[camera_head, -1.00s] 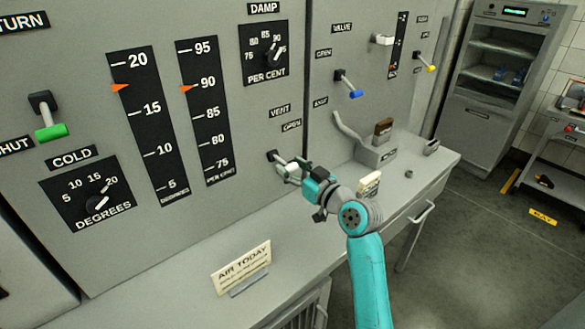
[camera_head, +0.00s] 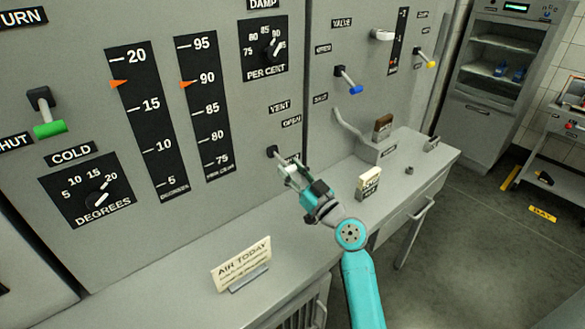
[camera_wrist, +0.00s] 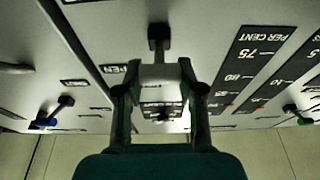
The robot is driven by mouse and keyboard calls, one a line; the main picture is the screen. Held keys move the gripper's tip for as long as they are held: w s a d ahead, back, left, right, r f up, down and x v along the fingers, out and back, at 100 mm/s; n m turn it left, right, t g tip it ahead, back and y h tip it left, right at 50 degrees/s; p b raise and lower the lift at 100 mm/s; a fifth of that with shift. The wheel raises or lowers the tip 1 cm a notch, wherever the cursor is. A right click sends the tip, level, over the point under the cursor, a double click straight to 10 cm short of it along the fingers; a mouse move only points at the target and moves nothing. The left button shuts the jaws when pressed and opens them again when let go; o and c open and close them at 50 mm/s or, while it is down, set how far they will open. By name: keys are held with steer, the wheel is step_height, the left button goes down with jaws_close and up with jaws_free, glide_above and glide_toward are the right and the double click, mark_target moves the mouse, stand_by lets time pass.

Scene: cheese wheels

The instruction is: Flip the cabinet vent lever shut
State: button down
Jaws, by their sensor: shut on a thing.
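The vent lever has a dark pivot (camera_head: 272,152) on the cabinet face, below the VENT (camera_head: 280,106) and OPEN (camera_head: 291,121) labels. My gripper (camera_head: 290,173) is at the lever's end, low and to the right of the pivot. My gripper is shut on this handle. The fingers partly cover the handle and a label behind it in the head view.
Other levers with green (camera_head: 50,129), blue (camera_head: 355,90) and yellow (camera_head: 431,65) ends stick out of the cabinet. An AIR TODAY card (camera_head: 241,264) and a small pale block (camera_head: 369,179) stand on the grey ledge (camera_head: 180,290) below.

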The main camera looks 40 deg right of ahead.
steer(key=shift+w+a+f+t, duration=0.2)
steer(key=shift+f+t, duration=0.15)
steer(key=shift+t, duration=0.25)
steer(key=shift+f, duration=0.1)
steer(key=c, duration=0.7)
jaws_free()
steer(key=shift+d, duration=0.1)
steer(key=s, duration=0.5)
steer(key=s+f, duration=0.1)
steer(key=s, duration=0.8)
steer(key=shift+s+f, duration=0.15)
steer(key=shift+s, duration=0.25)
